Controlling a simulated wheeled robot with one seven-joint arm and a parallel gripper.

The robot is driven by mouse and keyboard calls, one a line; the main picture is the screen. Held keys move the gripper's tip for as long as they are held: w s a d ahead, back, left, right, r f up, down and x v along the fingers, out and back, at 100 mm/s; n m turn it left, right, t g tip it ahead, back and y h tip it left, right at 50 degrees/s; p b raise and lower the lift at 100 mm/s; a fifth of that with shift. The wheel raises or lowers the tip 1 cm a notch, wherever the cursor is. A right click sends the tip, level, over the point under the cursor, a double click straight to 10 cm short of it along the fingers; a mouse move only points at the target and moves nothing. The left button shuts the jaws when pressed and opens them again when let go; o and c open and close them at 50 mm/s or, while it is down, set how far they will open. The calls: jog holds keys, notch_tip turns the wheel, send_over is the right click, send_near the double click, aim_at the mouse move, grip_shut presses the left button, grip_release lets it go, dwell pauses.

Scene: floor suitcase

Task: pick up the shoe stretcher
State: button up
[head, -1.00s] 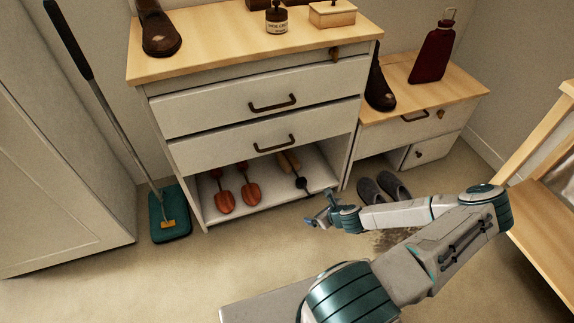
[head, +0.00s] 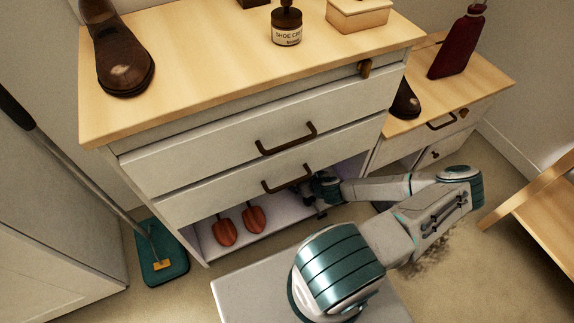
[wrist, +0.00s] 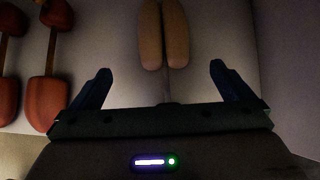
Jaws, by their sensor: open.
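The shoe stretcher, with two tan wooden halves (wrist: 151,38) side by side and a thin rod, lies on the shelf in the wrist view. Its near ends are about level with my fingertips and the rod runs down between the fingers toward the palm. My gripper (wrist: 161,70) is open, one finger on each side, with clear gaps and no visible contact. In the head view my gripper (head: 312,200) reaches into the open bottom compartment of the cabinet; the stretcher is hidden there behind the drawer front and my wrist.
Two red-orange shoe trees (head: 225,232) lie on the same shelf to the left. A drawer front with a handle (head: 287,179) hangs just above my gripper. The compartment's side wall (wrist: 290,60) is at the right. A smaller cabinet (head: 440,118) stands right of it.

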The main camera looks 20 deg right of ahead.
jog(key=b+x, duration=0.3)
jog(key=x, duration=0.5)
jog(key=shift+w+a+f, duration=0.1)
jog(key=shift+w+a, duration=0.05)
jog(key=shift+w+d+r+b+x, duration=0.1)
jog(key=shift+b+x, duration=0.8)
jog(key=shift+x, duration=0.5)
jog(key=shift+w+d+r+b+x, duration=0.15)
jog(key=shift+b+x, duration=0.7)
jog(key=shift+x, duration=0.6)
jog(key=shift+d, duration=0.1)
jog(key=c, duration=1.3)
jog(key=shift+r, duration=0.15)
jog(key=shift+c, duration=0.2)
